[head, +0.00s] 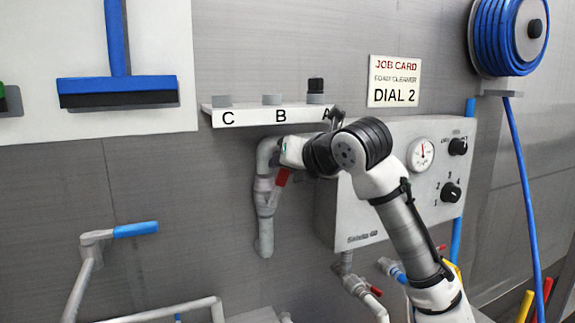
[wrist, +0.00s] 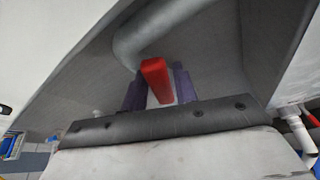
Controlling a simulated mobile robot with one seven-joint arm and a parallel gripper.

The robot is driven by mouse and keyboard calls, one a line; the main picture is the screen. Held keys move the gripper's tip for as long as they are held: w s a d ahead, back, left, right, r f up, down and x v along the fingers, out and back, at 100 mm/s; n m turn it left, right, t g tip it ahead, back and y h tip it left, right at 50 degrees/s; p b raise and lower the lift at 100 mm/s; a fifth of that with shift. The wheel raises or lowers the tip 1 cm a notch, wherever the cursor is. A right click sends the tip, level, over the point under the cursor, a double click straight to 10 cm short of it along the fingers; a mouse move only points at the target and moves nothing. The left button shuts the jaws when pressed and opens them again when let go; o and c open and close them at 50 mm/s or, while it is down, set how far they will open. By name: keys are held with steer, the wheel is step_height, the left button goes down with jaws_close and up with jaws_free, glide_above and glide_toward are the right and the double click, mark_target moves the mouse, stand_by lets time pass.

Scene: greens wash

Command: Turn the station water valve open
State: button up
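The valve's red lever handle (head: 281,178) stands on a grey vertical pipe (head: 264,212) on the wall, left of the control box, in the head view. In the wrist view the red handle (wrist: 157,80) points toward the camera, between the two dark purple fingers of my gripper (wrist: 159,88). The fingers stand one on each side of it. I cannot tell whether they press on it or leave a small gap. In the head view the fingers are hidden; my wrist is just above the handle.
The control box (head: 340,222) with a gauge (head: 420,154) and knobs is behind my arm. A shelf (head: 245,117) marked C, B, A juts out above the pipe. A blue-handled tap pipe (head: 135,229) is at left. A blue hose reel (head: 500,35) hangs at upper right.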

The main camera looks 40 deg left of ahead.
steer(key=shift+o, duration=1.2)
steer(key=shift+d, duration=0.1)
steer(key=b+v, duration=0.3)
steer(key=v, duration=1)
steer(key=shift+d+b, duration=0.25)
steer(key=shift+b, duration=0.05)
steer(key=shift+s+r, duration=0.1)
steer(key=shift+r, duration=0.05)
